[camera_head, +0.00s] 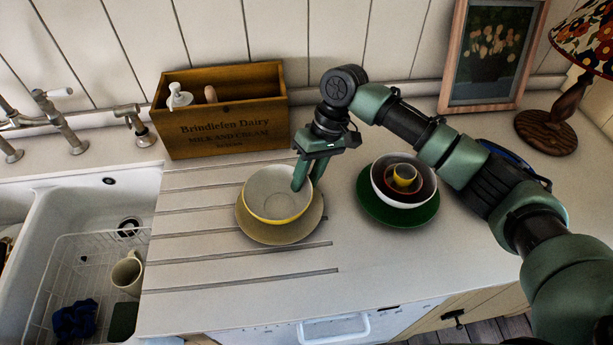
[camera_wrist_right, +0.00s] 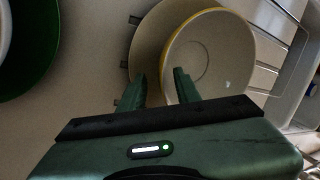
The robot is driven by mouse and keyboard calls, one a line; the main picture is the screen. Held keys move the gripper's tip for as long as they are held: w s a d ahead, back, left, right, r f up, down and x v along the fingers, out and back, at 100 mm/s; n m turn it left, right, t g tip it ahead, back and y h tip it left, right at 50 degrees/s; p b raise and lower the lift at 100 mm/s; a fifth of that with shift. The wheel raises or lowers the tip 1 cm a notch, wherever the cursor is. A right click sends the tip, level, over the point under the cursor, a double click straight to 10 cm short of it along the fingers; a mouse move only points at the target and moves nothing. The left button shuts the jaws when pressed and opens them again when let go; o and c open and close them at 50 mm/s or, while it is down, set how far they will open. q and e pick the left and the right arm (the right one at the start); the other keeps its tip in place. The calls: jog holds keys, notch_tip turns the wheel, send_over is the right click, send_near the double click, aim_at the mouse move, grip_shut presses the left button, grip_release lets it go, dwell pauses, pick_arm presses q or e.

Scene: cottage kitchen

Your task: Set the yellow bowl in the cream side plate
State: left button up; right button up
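The yellow bowl (camera_head: 268,181), pale inside with a yellow rim and outside, sits over the cream side plate (camera_head: 262,234) on the ribbed drainboard. In the right wrist view the bowl (camera_wrist_right: 205,55) overlaps the plate (camera_wrist_right: 148,45), whose rim shows beside it. The bowl looks upright; its base is hidden. My right gripper (camera_head: 307,182) is at the bowl's right rim. In the wrist view its fingers (camera_wrist_right: 162,82) are apart, one over the bowl's inside and the other outside above the plate, with the rim between them. My left gripper is not in view.
A green plate (camera_head: 397,215) with nested bowls (camera_head: 378,184) stands to the right. A wooden dairy box (camera_head: 226,133) is behind. A sink with a wire rack (camera_head: 75,262) and mug (camera_head: 127,273) lies left. A lamp (camera_head: 555,127) and picture frame (camera_head: 446,75) stand back right.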

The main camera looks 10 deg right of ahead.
jog(key=shift+d+r, duration=0.1)
jog(key=shift+r, duration=0.4)
jog(key=b+v, duration=0.2)
jog(key=v, duration=0.9)
jog(key=shift+r+b, duration=0.3)
jog(key=shift+b, duration=0.1)
